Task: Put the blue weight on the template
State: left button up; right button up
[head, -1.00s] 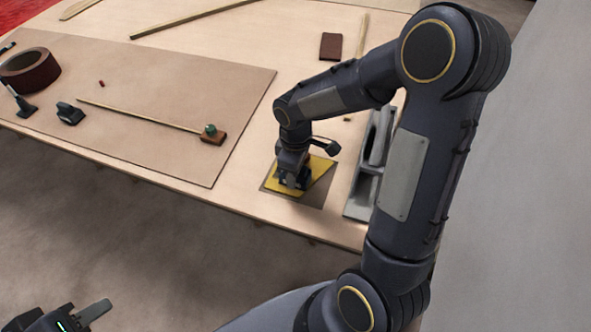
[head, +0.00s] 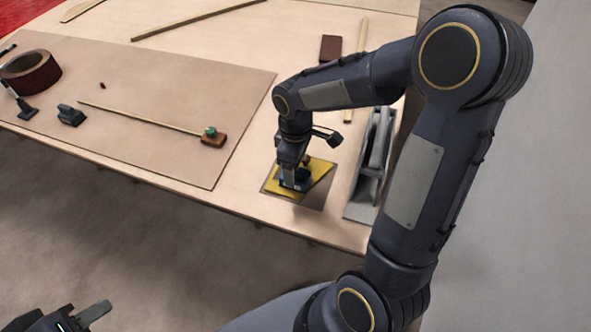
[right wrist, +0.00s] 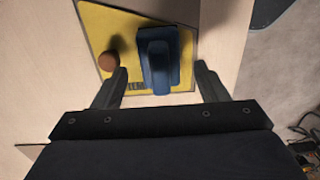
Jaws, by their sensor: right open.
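The yellow template (head: 316,169) lies flat on a darker square near the table's front edge; it also shows in the right wrist view (right wrist: 100,27). The blue weight (right wrist: 158,58) stands on the template, beside a round brown knob (right wrist: 107,61). In the head view the weight is mostly hidden by my right gripper (head: 293,184). In the right wrist view, my right gripper (right wrist: 163,82) is open, its fingers on either side of the weight's near end with gaps at both sides. My left gripper (head: 88,317) is at the bottom left, away from the table, and only partly shown.
A grey metal tool (head: 368,165) stands just right of the template. A brown board (head: 150,85) on the left carries a tape roll (head: 30,72), a thin stick with a block (head: 213,137) and small dark clamps (head: 71,115). A brown block (head: 331,48) lies farther back.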

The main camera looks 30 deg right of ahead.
notch_tip(320, 180, up, 8)
jog(key=shift+r+p, duration=0.25)
jog(key=shift+p, duration=0.1)
jog(key=shift+w+a, duration=0.1)
dwell(0.3)
